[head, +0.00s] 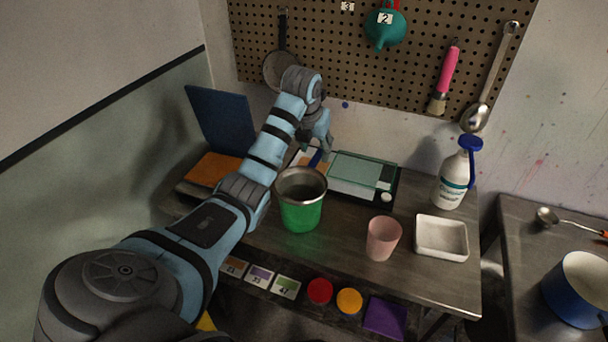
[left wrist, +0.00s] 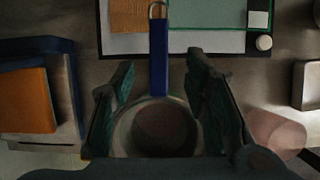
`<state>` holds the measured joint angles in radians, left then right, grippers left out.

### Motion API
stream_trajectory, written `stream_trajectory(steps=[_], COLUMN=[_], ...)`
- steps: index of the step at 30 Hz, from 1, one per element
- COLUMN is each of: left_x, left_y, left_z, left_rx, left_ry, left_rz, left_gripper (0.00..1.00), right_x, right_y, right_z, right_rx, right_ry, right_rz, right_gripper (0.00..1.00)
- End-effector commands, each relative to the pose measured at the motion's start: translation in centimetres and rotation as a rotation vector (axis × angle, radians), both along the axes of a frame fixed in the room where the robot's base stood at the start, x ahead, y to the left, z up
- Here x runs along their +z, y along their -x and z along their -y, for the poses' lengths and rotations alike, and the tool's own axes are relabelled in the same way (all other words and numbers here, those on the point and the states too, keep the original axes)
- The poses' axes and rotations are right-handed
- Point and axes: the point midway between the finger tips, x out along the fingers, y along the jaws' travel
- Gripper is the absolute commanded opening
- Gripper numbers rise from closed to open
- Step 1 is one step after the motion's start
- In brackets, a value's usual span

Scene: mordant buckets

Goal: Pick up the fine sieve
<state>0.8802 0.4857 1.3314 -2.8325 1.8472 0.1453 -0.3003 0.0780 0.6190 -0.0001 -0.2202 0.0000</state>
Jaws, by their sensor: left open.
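A round steel rim with a blue handle, which looks like a sieve, rests on top of a green bucket (head: 301,212). In the left wrist view the handle (left wrist: 159,66) runs between and beyond the fingers. My left gripper (head: 318,146) is open above the handle, with a finger on each side of it in the wrist view. Another round, dark-handled strainer or pan (head: 277,72) hangs on the pegboard, partly hidden by my arm. I cannot tell which is the fine sieve. My right gripper is out of view.
A pink cup (head: 382,238), white tray (head: 441,238) and white bottle (head: 454,178) stand to the right. A blue-and-orange object (head: 214,168) is at left. A second table with a blue pot (head: 575,296) stands far right.

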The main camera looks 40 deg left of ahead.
Motion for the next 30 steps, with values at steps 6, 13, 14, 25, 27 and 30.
stream_trajectory(steps=[6,13,14,25,27,30], left_x=[-3.4,-5.3,-5.3,-5.2,-5.2,-5.2], left_y=[-0.6,-1.5,-1.5,-1.4,-1.5,-1.5], left_z=[-0.2,-0.5,-0.5,-0.5,-0.5,-0.5], left_rx=[0.0,-0.001,-0.002,-0.001,-0.001,-0.001], left_ry=[0.002,0.0,-0.001,0.001,0.0,0.0], left_rz=[-0.005,0.0,0.0,0.0,0.001,0.001], left_gripper=[0.42,0.42,0.42,0.0,0.0,0.0], right_x=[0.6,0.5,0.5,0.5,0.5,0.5], right_y=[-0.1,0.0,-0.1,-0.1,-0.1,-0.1], right_z=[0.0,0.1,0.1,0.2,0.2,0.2], right_rx=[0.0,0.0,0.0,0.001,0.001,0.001], right_ry=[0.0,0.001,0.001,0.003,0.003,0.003], right_rz=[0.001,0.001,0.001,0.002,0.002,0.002], right_gripper=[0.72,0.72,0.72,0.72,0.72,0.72])
